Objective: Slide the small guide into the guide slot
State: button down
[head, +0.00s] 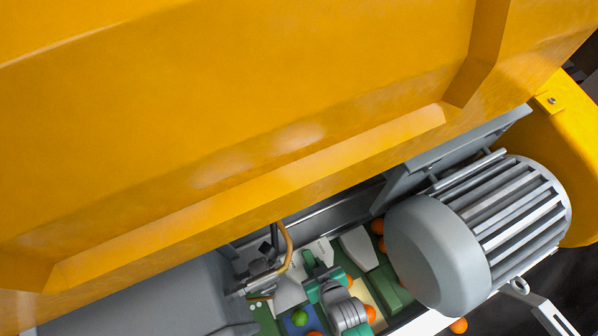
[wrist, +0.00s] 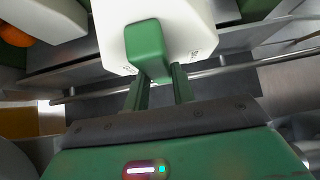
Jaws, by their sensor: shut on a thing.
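In the wrist view, my gripper (wrist: 160,80) has its two green fingers closed on the green knob of a white block, which I take to be the small guide (wrist: 188,22). The block is at the top of the view, and its upper part is cut off by the frame edge. In the head view, my green and grey gripper (head: 314,264) is small, low in the picture and partly hidden by my arm. A white piece shows at its far side, too small to read clearly. I cannot make out the guide slot in either view.
A metal rod (wrist: 225,71) runs across grey metal behind the block. Another white piece (wrist: 48,17) and an orange (wrist: 14,36) are at the upper left. In the head view, a yellow cover (head: 240,110) fills the top and a ribbed motor (head: 440,250) stands at the right.

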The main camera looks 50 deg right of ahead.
notch_tip(320, 180, down, 6)
jog(key=b, duration=0.4)
jog(key=shift+r, duration=0.2)
jog(key=shift+f+b, duration=1.5)
jog(key=shift+f, duration=0.8)
dwell(1.5)
jog(key=c, duration=1.1)
grip_release()
jog(key=shift+s, duration=0.15)
jog(key=p+v, duration=0.2)
jog(key=v, duration=0.5)
jog(key=shift+s+a+r+p, duration=0.15)
jog(key=shift+s+r+p, duration=0.05)
jog(key=shift+r+p, duration=0.1)
jog(key=shift+f, duration=0.1)
